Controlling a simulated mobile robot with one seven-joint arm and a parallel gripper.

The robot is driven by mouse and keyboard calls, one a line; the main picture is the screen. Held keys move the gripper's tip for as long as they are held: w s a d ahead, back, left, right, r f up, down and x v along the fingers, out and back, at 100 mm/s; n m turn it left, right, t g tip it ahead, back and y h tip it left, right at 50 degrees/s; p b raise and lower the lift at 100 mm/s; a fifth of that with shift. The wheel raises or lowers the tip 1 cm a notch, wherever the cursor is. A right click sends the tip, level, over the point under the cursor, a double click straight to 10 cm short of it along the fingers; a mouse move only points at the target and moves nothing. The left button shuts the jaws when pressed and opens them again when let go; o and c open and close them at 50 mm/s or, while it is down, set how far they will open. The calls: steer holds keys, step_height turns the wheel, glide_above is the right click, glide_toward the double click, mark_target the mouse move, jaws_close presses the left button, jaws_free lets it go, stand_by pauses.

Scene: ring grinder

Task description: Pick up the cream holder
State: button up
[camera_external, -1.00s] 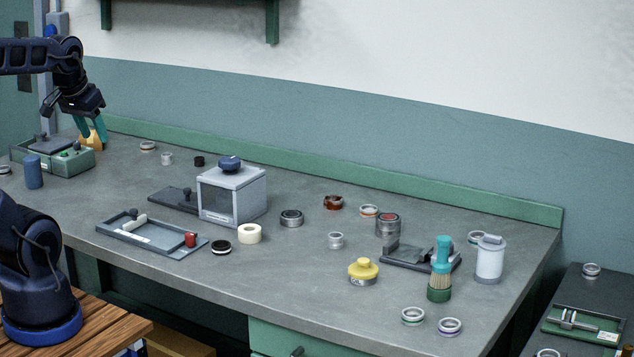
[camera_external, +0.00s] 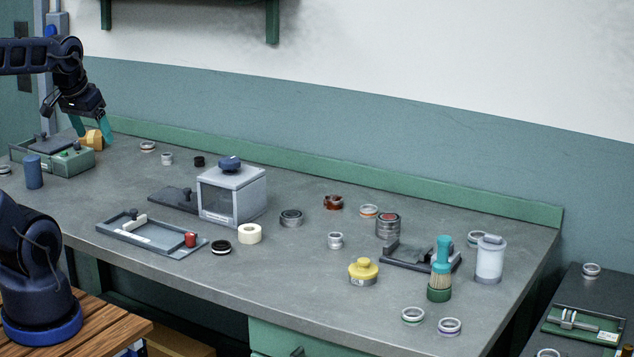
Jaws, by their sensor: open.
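My gripper (camera_external: 92,130), with teal fingers, is at the far left of the bench. It is open, its fingers spread on both sides of an orange-yellow block (camera_external: 91,143) behind the green box; contact cannot be told. No thing is clearly marked as the cream holder. A cream-white ring-shaped piece (camera_external: 249,234) stands on the bench in front of the grey glass-fronted box, and a small cream bar (camera_external: 136,221) lies in the shallow grey tray (camera_external: 165,247). Both are well away from my gripper.
The green box (camera_external: 72,163) and a blue cylinder (camera_external: 33,172) stand near my gripper. The grey glass-fronted box (camera_external: 243,208) stands mid-bench. Several rings, a yellow-topped pot (camera_external: 363,272), a brush (camera_external: 440,270) and a white canister (camera_external: 489,260) are to the right.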

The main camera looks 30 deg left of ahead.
steer(key=m+g, duration=0.5)
steer(key=m, duration=1.1)
glide_above(249, 228)
step_height(249, 228, down, 21)
steer(key=f, duration=0.4)
steer(key=shift+s+f, duration=0.2)
steer(key=shift+f, duration=0.05)
steer(key=shift+w+f, duration=0.15)
steer(key=shift+f, duration=1.2)
steer(key=shift+w+f, duration=0.1)
steer(key=shift+f, duration=1.25)
steer(key=shift+c, duration=0.3)
